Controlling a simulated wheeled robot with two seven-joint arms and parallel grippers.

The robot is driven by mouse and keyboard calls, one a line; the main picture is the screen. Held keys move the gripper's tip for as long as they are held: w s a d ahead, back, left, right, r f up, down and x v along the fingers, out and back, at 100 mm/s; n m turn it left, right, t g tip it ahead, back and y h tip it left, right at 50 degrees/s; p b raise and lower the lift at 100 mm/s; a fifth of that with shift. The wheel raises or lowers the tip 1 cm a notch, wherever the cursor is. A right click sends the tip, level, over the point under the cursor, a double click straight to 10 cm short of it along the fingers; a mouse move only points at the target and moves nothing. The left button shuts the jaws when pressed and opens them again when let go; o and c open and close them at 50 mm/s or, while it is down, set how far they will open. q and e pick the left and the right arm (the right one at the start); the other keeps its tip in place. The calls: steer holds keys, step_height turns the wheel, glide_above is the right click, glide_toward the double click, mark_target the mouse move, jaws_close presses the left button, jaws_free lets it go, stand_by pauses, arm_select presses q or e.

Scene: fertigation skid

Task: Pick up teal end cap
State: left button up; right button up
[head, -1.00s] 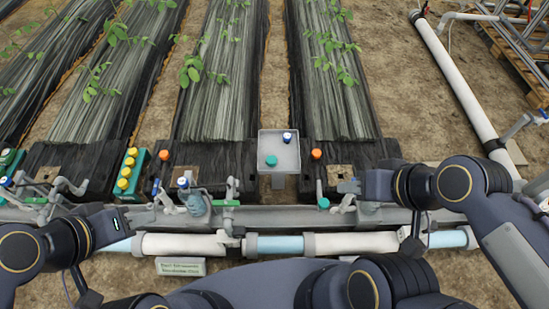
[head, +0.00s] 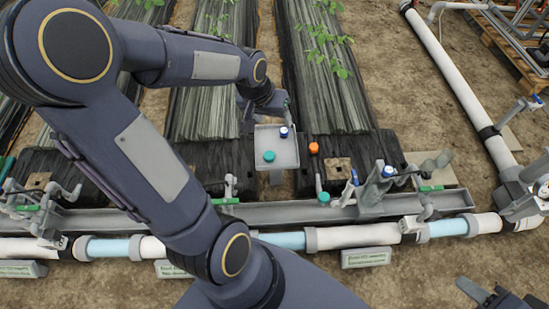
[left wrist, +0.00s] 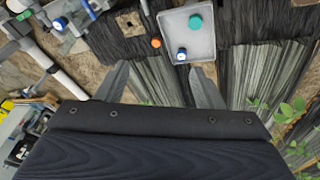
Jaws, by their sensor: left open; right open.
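The teal end cap (head: 269,156) lies in a small grey tray (head: 284,168), near the tray's left side in the head view. It also shows in the left wrist view (left wrist: 196,22), beyond the fingers. A second teal piece (head: 323,198) sits by the pipework. My left arm reaches across the head view, and its gripper (head: 280,102) is above the tray's far side. In the left wrist view its fingers (left wrist: 160,82) are spread with nothing between them. My right gripper (head: 505,294) is open and empty at the bottom right, away from the tray.
A blue-and-white cap (head: 283,132) stands in the tray near the teal end cap. An orange cap (head: 314,148) lies right of the tray. A grey rail (head: 290,213) with valves runs nearer me. Black-covered plant rows extend behind. My left arm hides much of the left side.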

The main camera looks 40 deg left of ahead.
arm_select(q)
steer(key=w+a+f+g+y+b, duration=0.1)
steer(key=w+a+f, duration=0.2)
steer(key=f, duration=0.5)
steer(key=w+a+f+g, duration=0.1)
steer(key=w+a+f, duration=0.2)
steer(key=f, duration=0.5)
steer(key=b, duration=0.2)
glide_above(269, 155)
steer(key=f, duration=1.1)
steer(key=shift+s+d, duration=0.25)
steer(key=f, duration=0.1)
steer(key=f+b, duration=0.1)
steer(key=f, duration=0.1)
steer(key=f+b, duration=0.1)
steer(key=f, duration=0.1)
steer(key=shift+w+a+f, duration=0.2)
steer(key=shift+a+f, duration=0.05)
steer(key=shift+r, duration=0.1)
steer(key=c, duration=1.1)
steer(key=shift+o, duration=0.2)
